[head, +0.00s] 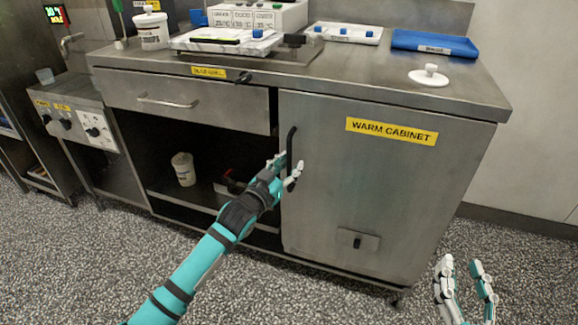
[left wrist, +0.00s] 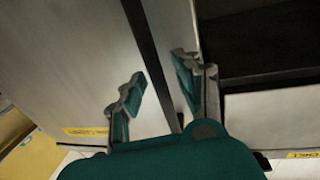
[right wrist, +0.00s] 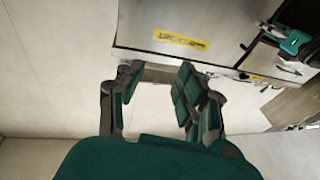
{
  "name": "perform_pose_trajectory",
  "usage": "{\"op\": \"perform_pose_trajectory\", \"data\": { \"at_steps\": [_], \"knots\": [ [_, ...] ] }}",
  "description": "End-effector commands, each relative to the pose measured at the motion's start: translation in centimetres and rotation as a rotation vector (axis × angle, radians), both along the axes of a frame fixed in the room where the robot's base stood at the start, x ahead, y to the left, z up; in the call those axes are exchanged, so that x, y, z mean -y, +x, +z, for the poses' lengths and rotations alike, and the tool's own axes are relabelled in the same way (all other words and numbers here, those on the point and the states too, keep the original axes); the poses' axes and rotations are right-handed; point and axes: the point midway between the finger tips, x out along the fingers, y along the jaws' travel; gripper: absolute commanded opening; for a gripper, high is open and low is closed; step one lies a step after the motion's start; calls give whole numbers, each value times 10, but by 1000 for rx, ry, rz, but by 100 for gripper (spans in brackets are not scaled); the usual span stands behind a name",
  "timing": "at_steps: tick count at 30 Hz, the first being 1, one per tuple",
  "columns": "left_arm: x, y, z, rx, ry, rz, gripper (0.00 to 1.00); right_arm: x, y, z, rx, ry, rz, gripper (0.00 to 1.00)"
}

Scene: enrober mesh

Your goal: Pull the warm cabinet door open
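The warm cabinet door (head: 370,200) is a steel panel with a yellow "WARM CABINET" label (head: 391,131). It looks shut. Its dark vertical handle (head: 291,145) is near the door's left edge. My left gripper (head: 287,171) is at the handle's lower part. In the left wrist view, the dark handle bar (left wrist: 150,50) runs between the two spread fingers of that gripper (left wrist: 160,82). I cannot tell whether either finger touches it. My right gripper (head: 461,266) is open and empty, in front and right of the cabinet; its spread fingers show in the right wrist view (right wrist: 158,82).
A drawer (head: 185,101) and an open shelf with a white tub (head: 184,169) are left of the door. A small latch plate (head: 357,241) is low on the door. The counter (head: 455,95) holds trays and a white lidded tub (head: 151,30). The speckled floor (head: 330,300) in front is clear.

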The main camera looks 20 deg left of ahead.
Motion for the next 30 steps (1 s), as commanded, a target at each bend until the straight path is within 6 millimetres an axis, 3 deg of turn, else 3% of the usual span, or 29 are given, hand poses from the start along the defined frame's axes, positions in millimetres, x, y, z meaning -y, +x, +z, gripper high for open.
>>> {"op": "perform_pose_trajectory", "data": {
  "at_steps": [1,7,26,30],
  "knots": [
    [0,0,0,0,0,0,24,0,0,0,0,0,0,36],
    [0,0,0,0,0,0,0,0,0,0,-1,0,0,36],
    [0,-1,0,0,0,2,0,0,0,-1,-9,-2,-1,36],
    [-1,-6,1,-1,-2,10,0,2,2,-16,-94,-25,-5,36]
  ]
}}
